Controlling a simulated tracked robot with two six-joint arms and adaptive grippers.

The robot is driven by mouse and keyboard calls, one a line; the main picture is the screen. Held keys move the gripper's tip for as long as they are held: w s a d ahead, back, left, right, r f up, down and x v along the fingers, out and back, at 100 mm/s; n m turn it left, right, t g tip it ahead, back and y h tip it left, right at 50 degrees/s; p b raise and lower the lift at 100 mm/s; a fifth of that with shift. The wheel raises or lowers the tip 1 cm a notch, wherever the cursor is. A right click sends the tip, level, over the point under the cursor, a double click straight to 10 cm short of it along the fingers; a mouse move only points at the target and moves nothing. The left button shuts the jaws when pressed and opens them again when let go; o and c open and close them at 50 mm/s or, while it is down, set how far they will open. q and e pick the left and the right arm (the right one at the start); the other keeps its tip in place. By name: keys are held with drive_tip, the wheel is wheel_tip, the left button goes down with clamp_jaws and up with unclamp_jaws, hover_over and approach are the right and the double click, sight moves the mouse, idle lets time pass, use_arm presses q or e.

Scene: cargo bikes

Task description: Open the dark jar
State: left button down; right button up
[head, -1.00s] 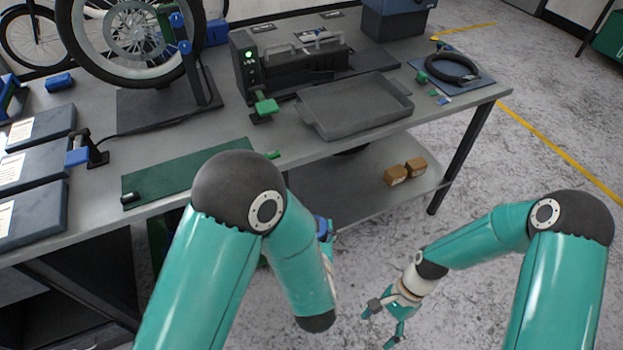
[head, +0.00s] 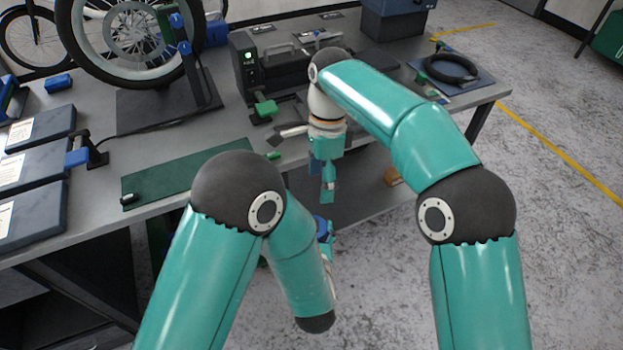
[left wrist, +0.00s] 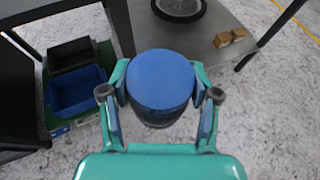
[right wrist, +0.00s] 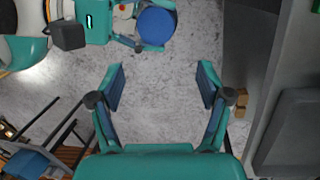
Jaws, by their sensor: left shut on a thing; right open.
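The dark jar (left wrist: 158,119) has a round blue lid (left wrist: 160,78) on top. My left gripper (left wrist: 160,84) is shut on it, with one finger on each side. In the head view my left forearm hides most of the jar, and only a bit of blue shows beside it. The right wrist view shows the blue lid (right wrist: 156,26) near the top, held in the left gripper. My right gripper (right wrist: 163,86) is open and empty, apart from the jar. In the head view it is near the bench's front edge.
The grey workbench (head: 215,130) carries a green mat (head: 185,172), a wheel stand and a black machine (head: 243,70). Small brown boxes (left wrist: 229,37) lie on the lower shelf. Blue and black bins (left wrist: 76,88) stand on the left. Bare floor lies between my arms and the bench.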

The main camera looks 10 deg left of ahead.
drive_tip(key=s+a, duration=0.1)
drive_tip(key=a, duration=0.1)
approach(323, 241)
drive_tip(key=shift+n, duration=0.3)
drive_tip(key=a+f, duration=0.1)
drive_tip(key=f, duration=0.1)
drive_tip(key=a+f, duration=0.1)
drive_tip(key=f, duration=0.1)
drive_tip(key=a+f, duration=0.1)
drive_tip(key=a, duration=0.1)
drive_tip(key=shift+w+f, duration=0.15)
drive_tip(key=shift+f, duration=0.25)
drive_tip(key=c, duration=1.2)
drive_tip(key=shift+f, duration=0.15)
drive_tip(key=shift+c, duration=1)
drive_tip(key=o, duration=1.2)
drive_tip(key=shift+o, duration=0.2)
